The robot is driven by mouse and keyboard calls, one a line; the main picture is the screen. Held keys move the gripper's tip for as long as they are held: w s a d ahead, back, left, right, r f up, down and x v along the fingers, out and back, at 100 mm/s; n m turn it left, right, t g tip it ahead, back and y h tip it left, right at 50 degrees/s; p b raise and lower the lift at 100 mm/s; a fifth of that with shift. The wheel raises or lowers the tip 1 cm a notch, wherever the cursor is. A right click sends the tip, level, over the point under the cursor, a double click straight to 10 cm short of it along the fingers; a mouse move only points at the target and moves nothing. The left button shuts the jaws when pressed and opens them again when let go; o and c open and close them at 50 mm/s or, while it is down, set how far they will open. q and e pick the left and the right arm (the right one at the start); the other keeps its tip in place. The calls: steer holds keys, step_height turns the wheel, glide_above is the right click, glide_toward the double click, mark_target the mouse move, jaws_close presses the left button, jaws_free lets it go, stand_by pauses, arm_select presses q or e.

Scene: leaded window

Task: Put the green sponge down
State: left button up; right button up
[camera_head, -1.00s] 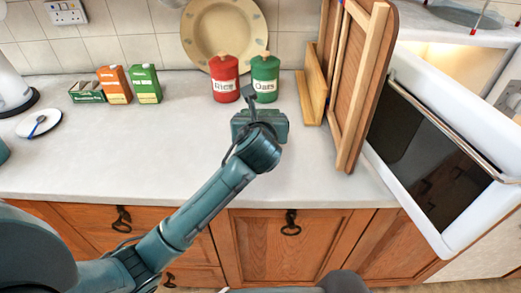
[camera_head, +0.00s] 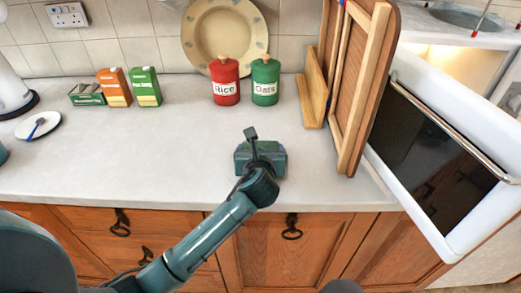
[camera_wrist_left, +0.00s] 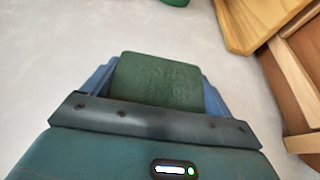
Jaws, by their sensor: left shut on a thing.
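The green sponge (camera_wrist_left: 157,80) shows in the left wrist view between the two blue fingers of my left gripper (camera_wrist_left: 156,85). The gripper is shut on it. In the head view my left gripper (camera_head: 260,158) is over the front part of the pale worktop (camera_head: 160,165), and its own body hides the sponge there. I cannot tell whether the sponge touches the worktop. My right gripper is not in view.
A red Rice canister (camera_head: 224,84) and a green Oats canister (camera_head: 265,84) stand behind the gripper. A wooden block (camera_head: 312,90) and leaning wooden boards (camera_head: 362,85) are to the right, beside an open white oven door (camera_head: 440,150).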

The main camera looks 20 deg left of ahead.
arm_select(q)
steer(key=o, duration=0.7)
steer(key=shift+r, duration=0.1)
steer(key=v, duration=1.2)
steer(key=shift+p, duration=0.35)
